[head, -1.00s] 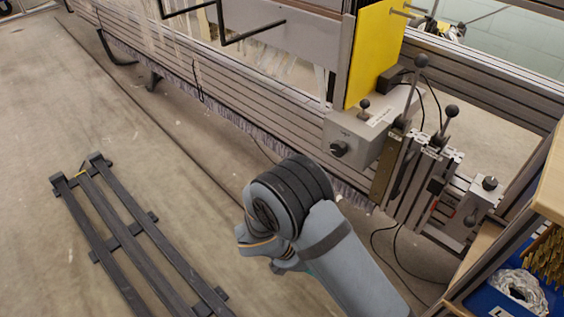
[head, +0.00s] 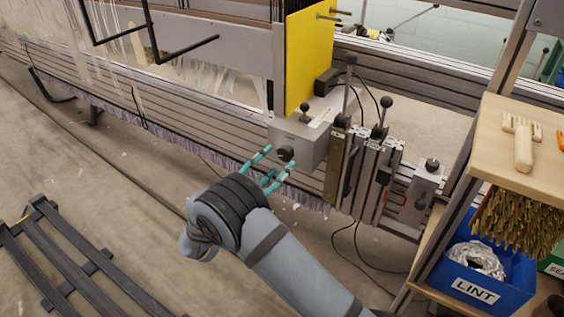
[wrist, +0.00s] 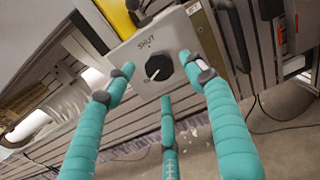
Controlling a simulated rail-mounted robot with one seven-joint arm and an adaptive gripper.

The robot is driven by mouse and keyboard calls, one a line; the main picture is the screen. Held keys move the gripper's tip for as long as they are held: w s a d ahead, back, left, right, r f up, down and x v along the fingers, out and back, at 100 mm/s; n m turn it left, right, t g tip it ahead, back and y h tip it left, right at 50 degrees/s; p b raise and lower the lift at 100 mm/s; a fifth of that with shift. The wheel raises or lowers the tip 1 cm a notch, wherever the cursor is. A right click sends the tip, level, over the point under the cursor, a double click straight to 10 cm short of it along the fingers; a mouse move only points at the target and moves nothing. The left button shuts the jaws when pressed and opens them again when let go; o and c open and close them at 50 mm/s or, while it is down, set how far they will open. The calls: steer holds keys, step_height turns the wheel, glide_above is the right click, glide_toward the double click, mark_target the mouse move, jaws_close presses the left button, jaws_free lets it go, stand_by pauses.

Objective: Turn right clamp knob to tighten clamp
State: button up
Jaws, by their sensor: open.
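The pointer slants towards lower left. In the head view the same knob (head: 285,154) faces the arm on the grey box (head: 313,137). My gripper (wrist: 157,78) has three teal fingers spread open, with the knob framed between the tips. In the head view my gripper (head: 268,166) reaches towards the knob from below. I cannot tell whether any finger touches it. Lettering below the knob is partly hidden.
Levers with black ball tops (head: 383,103) stand right of the box. Another grey box (head: 424,186) with a dark knob is farther right. A yellow panel (head: 307,60) rises behind. A wooden shelf (head: 490,140) and blue LINT bin (head: 484,285) are at right.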

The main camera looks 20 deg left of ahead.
mark_target(283, 156)
steer(key=shift+b+x, duration=0.65)
steer(key=shift+x, duration=1.45)
steer(key=c, duration=1.1)
steer(key=shift+m, duration=0.4)
steer(key=shift+c, duration=0.2)
steer(key=m+p, duration=0.1)
steer(key=m, duration=0.3)
steer(key=shift+m, duration=0.3)
steer(key=m, duration=0.5)
steer(key=shift+f+b, duration=0.1)
steer(key=shift+b, duration=0.25)
steer(key=m+b, duration=0.2)
steer(key=m, duration=0.4)
steer(key=shift+m, duration=0.3)
steer(key=shift+a+m+b, duration=0.1)
steer(key=shift+m+b, duration=1.05)
steer(key=shift+m, duration=0.85)
